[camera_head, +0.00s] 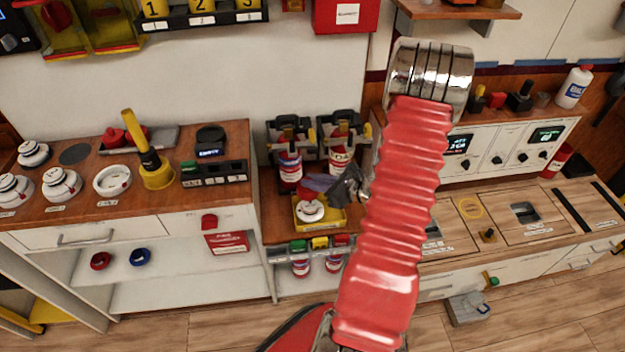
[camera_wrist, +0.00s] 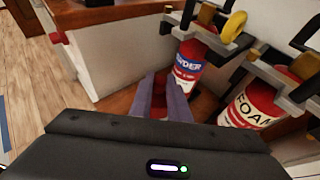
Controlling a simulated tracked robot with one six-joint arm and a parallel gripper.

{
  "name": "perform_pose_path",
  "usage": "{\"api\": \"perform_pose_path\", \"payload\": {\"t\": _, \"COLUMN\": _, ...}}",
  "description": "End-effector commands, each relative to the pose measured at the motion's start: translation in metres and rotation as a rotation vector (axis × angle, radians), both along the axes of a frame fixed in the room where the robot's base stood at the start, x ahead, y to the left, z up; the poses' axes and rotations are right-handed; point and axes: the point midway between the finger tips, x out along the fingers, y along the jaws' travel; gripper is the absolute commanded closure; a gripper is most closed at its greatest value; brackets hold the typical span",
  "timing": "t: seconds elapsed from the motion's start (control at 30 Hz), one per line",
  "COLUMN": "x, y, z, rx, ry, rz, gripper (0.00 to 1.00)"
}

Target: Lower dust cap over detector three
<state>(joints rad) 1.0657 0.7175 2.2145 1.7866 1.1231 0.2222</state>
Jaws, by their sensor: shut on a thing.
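My gripper (camera_head: 312,183) is at the end of the red, ribbed arm, above the lower middle shelf. Its two purple fingers (camera_wrist: 163,98) point away from the black palm in the wrist view. Just below the fingers, a round white detector-like piece (camera_head: 310,210) lies on a yellow tray (camera_head: 337,222). White round detectors (camera_head: 61,184) stand on the left cabinet; their labels are too small to read. A yellow cup-shaped piece with an upright handle (camera_head: 157,178) stands right of them. I cannot tell which piece is the dust cap.
POWDER (camera_wrist: 188,65) and FOAM (camera_wrist: 250,105) extinguishers hang in brackets close to my gripper. The wooden left cabinet (camera_head: 95,208) stands to the left, with a black device (camera_head: 210,142) on top. A counter with a white control panel (camera_head: 505,150) is at right.

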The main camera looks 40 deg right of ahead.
Motion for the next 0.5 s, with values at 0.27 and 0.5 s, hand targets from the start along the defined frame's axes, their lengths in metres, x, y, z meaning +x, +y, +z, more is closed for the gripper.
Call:
{"api": "perform_pose_path", "payload": {"t": 0.27, "x": -0.003, "y": -0.003, "z": -0.004, "rx": 0.0, "ry": 0.0, "rz": -0.008, "gripper": 1.0}}
{"api": "perform_pose_path", "payload": {"t": 0.5, "x": -0.003, "y": -0.003, "z": -0.018, "rx": 0.001, "ry": 0.0, "rz": -0.007, "gripper": 1.0}}
